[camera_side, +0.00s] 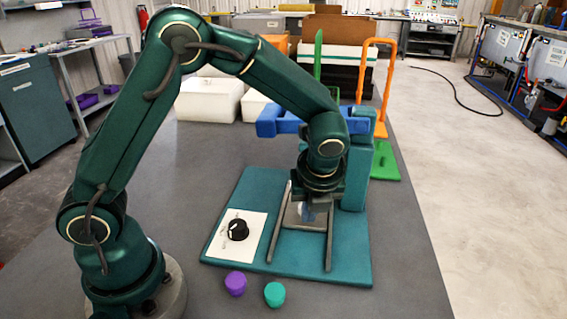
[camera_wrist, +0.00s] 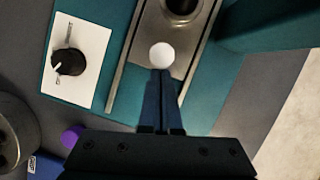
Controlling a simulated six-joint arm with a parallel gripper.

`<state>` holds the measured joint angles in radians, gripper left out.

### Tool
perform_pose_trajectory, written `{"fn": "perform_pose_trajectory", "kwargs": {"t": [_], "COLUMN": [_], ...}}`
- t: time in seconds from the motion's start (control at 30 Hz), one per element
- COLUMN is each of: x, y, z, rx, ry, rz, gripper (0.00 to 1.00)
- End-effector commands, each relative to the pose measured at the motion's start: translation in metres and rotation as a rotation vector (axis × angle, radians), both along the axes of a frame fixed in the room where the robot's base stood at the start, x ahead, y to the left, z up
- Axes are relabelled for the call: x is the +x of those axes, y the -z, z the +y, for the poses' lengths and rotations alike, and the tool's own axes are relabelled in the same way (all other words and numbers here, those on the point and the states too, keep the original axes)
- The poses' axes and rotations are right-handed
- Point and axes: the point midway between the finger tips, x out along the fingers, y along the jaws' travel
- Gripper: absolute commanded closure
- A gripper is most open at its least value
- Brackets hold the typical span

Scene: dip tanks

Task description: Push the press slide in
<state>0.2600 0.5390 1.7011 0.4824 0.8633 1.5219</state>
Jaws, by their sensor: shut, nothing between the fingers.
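The press stands on a teal base plate (camera_side: 342,262), with a teal column (camera_side: 356,170) and a blue head (camera_side: 270,121). Two grey rails (camera_side: 329,240) run along the plate. The metal press slide (camera_side: 293,216) lies between them, and it also shows in the wrist view (camera_wrist: 145,75). A round white knob (camera_wrist: 162,55) shows on the slide. My gripper (camera_side: 308,212) is shut and empty, low over the slide. In the wrist view my fingertips (camera_wrist: 160,72) are right by the white knob; I cannot tell whether they touch it.
A white panel (camera_side: 224,248) with a black dial (camera_side: 238,230) is left of the rails. A purple cylinder (camera_side: 236,283) and a green one (camera_side: 274,294) stand before the plate. An orange frame (camera_side: 386,85) is behind the press.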

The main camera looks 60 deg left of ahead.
Motion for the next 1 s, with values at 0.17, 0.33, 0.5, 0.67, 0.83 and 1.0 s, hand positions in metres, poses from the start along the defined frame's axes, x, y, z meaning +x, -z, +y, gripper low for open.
{"fn": "perform_pose_trajectory", "kwargs": {"t": [0.17, 0.33, 0.5, 0.67, 0.83, 1.0], "x": [-0.001, -0.017, -0.025, -0.031, -0.036, -0.036], "y": [-0.001, 0.0, -0.035, -0.065, -0.085, -0.098], "z": [-0.005, -0.032, -0.047, -0.058, -0.065, -0.062], "rx": [0.006, 0.002, -0.004, -0.003, -0.001, -0.01], "ry": [0.005, 0.01, 0.002, 0.003, 0.001, -0.02], "rz": [-0.01, -0.003, -0.011, -0.008, -0.004, -0.018], "gripper": [1.0, 1.0, 1.0, 1.0, 1.0, 1.0]}}
